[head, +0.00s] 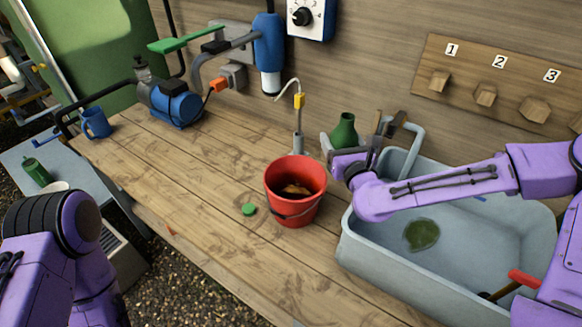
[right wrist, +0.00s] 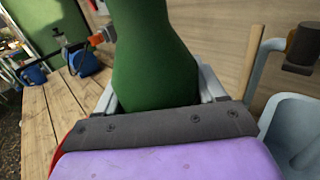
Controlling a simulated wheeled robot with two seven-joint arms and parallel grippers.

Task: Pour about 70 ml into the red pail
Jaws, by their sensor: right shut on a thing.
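The red pail (head: 293,205) stands upright on the wooden bench, with something brown inside it. My right gripper (head: 335,146) is shut on a green bottle (head: 345,131), just behind and to the right of the pail. The bottle looks close to upright in the head view, with its neck up. In the right wrist view the bottle (right wrist: 152,60) fills the space between the fingers, and its top is cut off. A strip of red from the pail shows at the lower left there. My left arm shows at the lower left of the head view, but its gripper is out of the picture.
A green cap (head: 249,209) lies on the bench left of the pail. A grey basin (head: 357,246) is on the right under my right arm. A blue mug (head: 97,123) and a blue pump (head: 176,106) are at the back left. The bench's front left is clear.

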